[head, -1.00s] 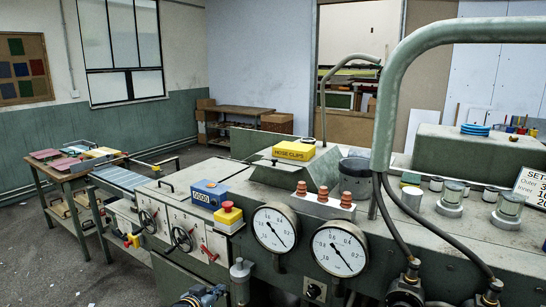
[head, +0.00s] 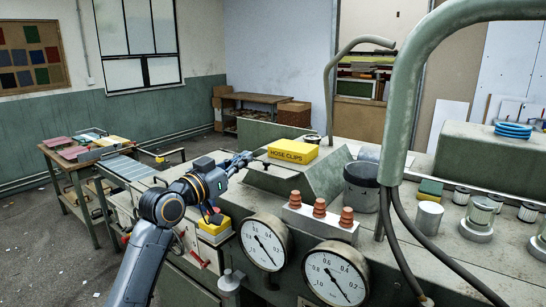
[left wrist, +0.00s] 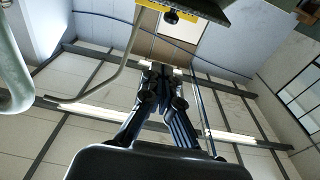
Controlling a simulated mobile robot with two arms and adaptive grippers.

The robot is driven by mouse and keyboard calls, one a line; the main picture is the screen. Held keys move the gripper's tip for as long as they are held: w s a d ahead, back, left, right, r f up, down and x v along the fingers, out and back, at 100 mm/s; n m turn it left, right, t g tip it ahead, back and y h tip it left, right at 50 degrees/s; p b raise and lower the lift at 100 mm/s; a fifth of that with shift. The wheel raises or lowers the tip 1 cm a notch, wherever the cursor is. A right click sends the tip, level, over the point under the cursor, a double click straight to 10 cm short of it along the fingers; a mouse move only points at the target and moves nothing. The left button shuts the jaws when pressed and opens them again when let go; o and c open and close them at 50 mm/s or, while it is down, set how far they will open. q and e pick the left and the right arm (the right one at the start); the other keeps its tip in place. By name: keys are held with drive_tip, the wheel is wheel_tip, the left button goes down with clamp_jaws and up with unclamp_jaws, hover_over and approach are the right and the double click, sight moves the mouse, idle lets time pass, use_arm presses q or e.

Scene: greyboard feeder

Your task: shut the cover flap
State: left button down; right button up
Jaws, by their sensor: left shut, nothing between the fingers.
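The pale grey-green panel with a small dark knob (head: 268,168), likely the cover flap, lies at the left of the sloped green housing (head: 318,178), in front of the yellow HOSE CLIPS box (head: 293,151). I cannot tell how far it stands open. My left gripper (head: 247,157) is shut and empty, just left of this panel; I cannot tell whether it touches. In the left wrist view its fingers (left wrist: 160,68) are together, below a dark panel edge (left wrist: 225,12) with a yellow strip and a black knob. My right gripper is not in view.
A thin bent green pipe (head: 330,90) rises behind the housing, and a thick pipe (head: 400,100) stands at the right. Orange knobs (head: 319,208), two gauges (head: 264,242) and a dark cup (head: 360,182) are nearby.

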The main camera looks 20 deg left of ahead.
sight(262, 171)
use_arm(q)
drive_tip(key=p+x, duration=0.1)
drive_tip(key=x, duration=0.2)
drive_tip(key=p+x, duration=0.1)
drive_tip(key=x, duration=0.2)
drive_tip(key=p+x, duration=0.2)
drive_tip(key=x, duration=0.1)
drive_tip(key=shift+r, duration=0.35)
drive_tip(key=f, duration=0.1)
drive_tip(key=f+p, duration=0.1)
drive_tip(key=shift+s+a+f, duration=0.1)
drive_tip(key=shift+s+f, duration=0.25)
drive_tip(key=shift+s+a+f, duration=0.15)
drive_tip(key=shift+s+f, duration=0.1)
drive_tip(key=shift+f, duration=0.5)
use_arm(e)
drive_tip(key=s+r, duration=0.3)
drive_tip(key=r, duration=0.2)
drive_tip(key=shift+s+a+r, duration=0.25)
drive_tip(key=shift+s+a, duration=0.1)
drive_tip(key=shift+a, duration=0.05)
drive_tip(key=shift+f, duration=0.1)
